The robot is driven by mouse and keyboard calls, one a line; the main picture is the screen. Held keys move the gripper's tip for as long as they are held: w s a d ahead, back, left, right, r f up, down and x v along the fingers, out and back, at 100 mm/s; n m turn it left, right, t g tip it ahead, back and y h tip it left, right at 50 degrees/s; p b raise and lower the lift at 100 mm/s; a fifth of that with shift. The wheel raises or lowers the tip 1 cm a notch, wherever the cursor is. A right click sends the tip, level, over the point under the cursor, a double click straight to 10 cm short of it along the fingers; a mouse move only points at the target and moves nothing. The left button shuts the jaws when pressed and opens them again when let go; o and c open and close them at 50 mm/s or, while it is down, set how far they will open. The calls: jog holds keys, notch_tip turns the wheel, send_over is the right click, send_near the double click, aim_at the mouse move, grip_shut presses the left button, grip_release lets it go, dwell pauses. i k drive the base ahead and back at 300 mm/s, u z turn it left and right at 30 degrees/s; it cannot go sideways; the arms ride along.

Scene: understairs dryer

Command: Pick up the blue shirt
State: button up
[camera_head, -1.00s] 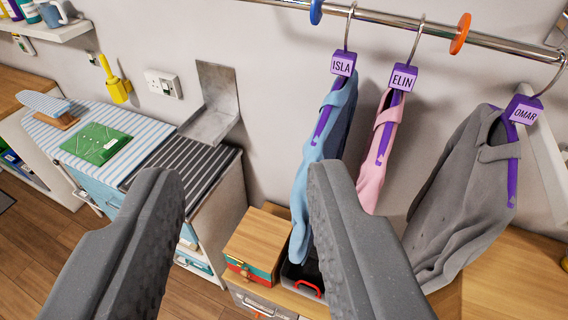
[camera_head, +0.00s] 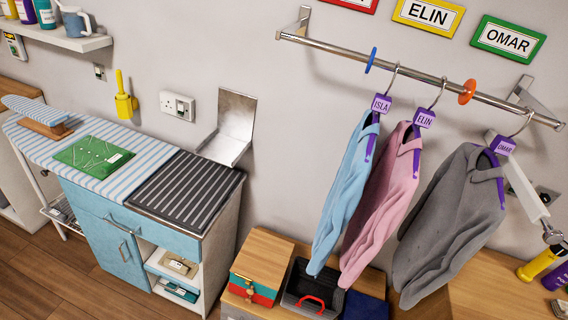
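My gripper does not show in the current view.
Below the shirts are a wooden box (camera_head: 262,258), a dark crate with a red handle (camera_head: 312,290) and a wooden top (camera_head: 510,290). A metal bracket (camera_head: 230,130) juts from the wall left of the rail. A striped ironing board (camera_head: 110,150) stands left.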

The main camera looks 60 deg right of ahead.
aim_at(343, 198)
jog(key=u, duration=0.7)
jog(key=k, duration=1.05)
jog(key=z, duration=1.85)
jog(key=i, duration=1)
jog(key=u, duration=0.05)
